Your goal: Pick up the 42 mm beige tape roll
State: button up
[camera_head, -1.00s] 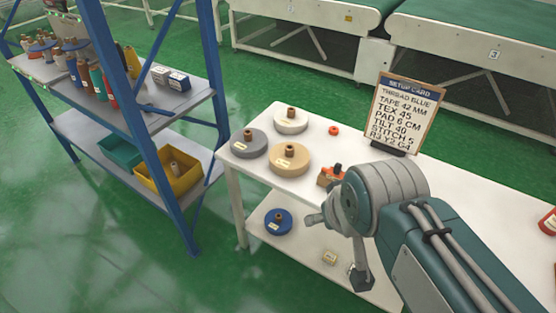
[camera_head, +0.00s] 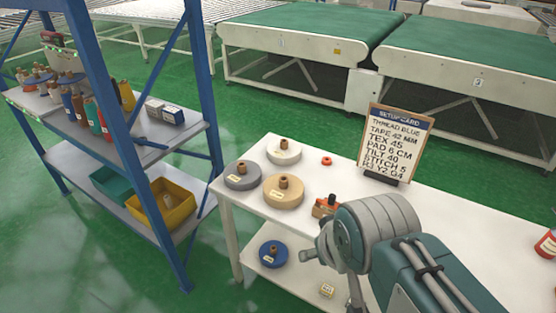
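A beige tape roll (camera_head: 283,191) lies flat on the white table (camera_head: 345,222), with a brown core standing up from its middle and a label on its side too small to read. A grey roll (camera_head: 243,176) lies to its left and a cream-white roll (camera_head: 284,151) lies behind it. A blue roll (camera_head: 273,254) lies on the table's lower shelf. My arm reaches in from the lower right, to the right of the beige roll and apart from it. My gripper's fingers cannot be made out behind the arm links.
A small orange-and-brown tool (camera_head: 325,206) and a red ring (camera_head: 326,160) lie near the rolls. A blue-framed shelf (camera_head: 187,140) with spools and a yellow bin (camera_head: 160,205) stands left. Green conveyors (camera_head: 300,27) stand behind.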

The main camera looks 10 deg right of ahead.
aim_at(280, 190)
jog(key=i+j+z, duration=0.1)
jog(key=j, duration=0.3)
jog(key=i+j+z, duration=0.15)
jog(key=j, duration=0.25)
jog(key=i+j+z, duration=0.1)
jog(key=j, duration=0.3)
jog(key=i, duration=0.1)
